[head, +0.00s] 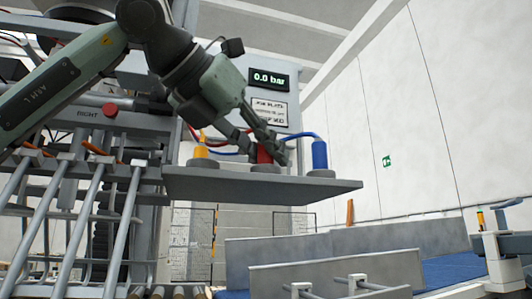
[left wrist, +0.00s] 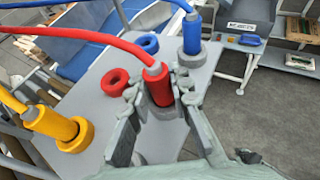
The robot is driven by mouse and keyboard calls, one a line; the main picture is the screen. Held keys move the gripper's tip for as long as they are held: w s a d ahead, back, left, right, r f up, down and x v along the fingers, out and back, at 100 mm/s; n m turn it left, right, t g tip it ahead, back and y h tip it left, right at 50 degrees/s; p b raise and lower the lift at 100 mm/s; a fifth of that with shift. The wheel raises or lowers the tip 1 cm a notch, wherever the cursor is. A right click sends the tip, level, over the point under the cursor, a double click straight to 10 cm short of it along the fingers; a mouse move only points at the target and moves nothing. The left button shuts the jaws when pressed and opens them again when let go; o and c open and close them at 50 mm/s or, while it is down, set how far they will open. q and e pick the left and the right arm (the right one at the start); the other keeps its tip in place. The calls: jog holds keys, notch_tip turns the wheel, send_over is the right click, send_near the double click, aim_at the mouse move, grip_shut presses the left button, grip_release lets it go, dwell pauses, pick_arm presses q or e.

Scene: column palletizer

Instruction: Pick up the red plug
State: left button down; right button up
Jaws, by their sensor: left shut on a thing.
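The red plug (left wrist: 158,90) stands upright in a round grey socket on the grey shelf (head: 300,187), with a red hose from its top. My left gripper (left wrist: 155,88) is shut on the red plug, its fingers on both sides of it. In the head view the fingers (head: 268,150) partly hide the red plug (head: 264,154). My right gripper is not in view.
A yellow plug (head: 200,151) stands left of the red one and a blue plug (head: 320,154) right of it, each with a hose. A red ring (left wrist: 115,81) and a blue ring (left wrist: 148,43) lie on the shelf. A display (head: 269,79) reads 0.0 bar.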

pick_arm(q)
jog(key=shift+r, duration=0.65)
notch_tip(320, 180, up, 3)
jog(key=shift+f, duration=0.1)
jog(key=w+a+r+p, duration=0.1)
jog(key=a+r, duration=0.6)
jog(key=a, duration=0.4)
jog(key=shift+w+a+p, duration=0.25)
jog(key=shift+w+p, duration=0.05)
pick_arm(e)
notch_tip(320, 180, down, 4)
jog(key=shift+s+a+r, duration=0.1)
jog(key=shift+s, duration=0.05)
